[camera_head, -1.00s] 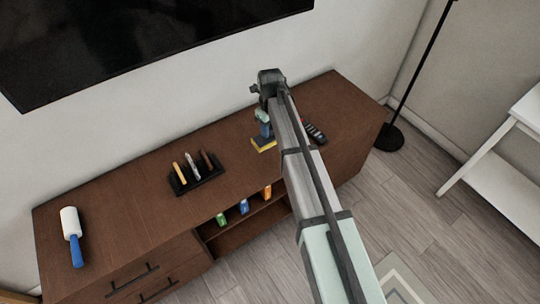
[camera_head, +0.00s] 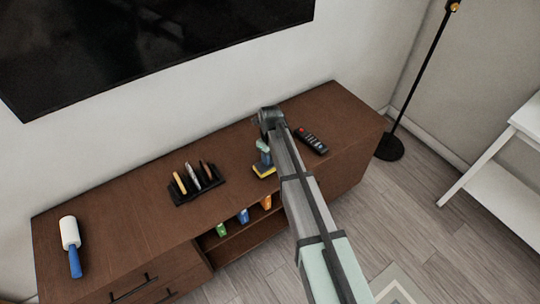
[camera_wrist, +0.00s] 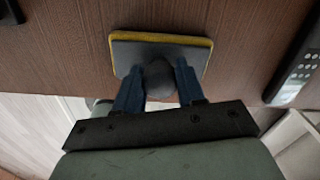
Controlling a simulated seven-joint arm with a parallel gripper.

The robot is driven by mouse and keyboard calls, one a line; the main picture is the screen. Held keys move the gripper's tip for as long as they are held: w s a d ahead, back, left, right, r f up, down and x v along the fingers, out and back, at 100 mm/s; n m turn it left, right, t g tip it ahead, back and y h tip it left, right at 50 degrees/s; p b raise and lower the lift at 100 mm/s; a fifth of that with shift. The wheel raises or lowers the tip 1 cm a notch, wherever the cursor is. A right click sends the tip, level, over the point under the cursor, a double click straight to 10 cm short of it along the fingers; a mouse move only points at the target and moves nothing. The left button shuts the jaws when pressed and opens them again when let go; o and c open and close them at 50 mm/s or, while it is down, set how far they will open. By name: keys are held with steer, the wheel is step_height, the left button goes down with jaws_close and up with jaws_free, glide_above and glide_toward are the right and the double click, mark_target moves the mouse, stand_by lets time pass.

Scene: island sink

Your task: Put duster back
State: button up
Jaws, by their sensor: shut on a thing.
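The duster is a flat grey block with a yellow edge and a round dark knob. In the wrist view the duster (camera_wrist: 133,52) sits between the blue fingers of my gripper (camera_wrist: 160,76), which are shut on its knob. In the head view my gripper (camera_head: 264,157) holds the duster (camera_head: 264,171) at the front part of the brown cabinet top, right of the pen rack. I cannot tell if the duster touches the top. My arm hides part of this area.
A black rack (camera_head: 199,190) with several pens stands left of the duster. A black remote (camera_head: 310,140) lies to its right. A white and blue lint roller (camera_head: 70,235) lies at the far left. Small coloured items stand on the open shelf (camera_head: 250,236) below.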

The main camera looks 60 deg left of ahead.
steer(key=o, duration=1)
step_height(320, 180, up, 12)
steer(key=shift+d+r, duration=0.1)
stand_by(0.4)
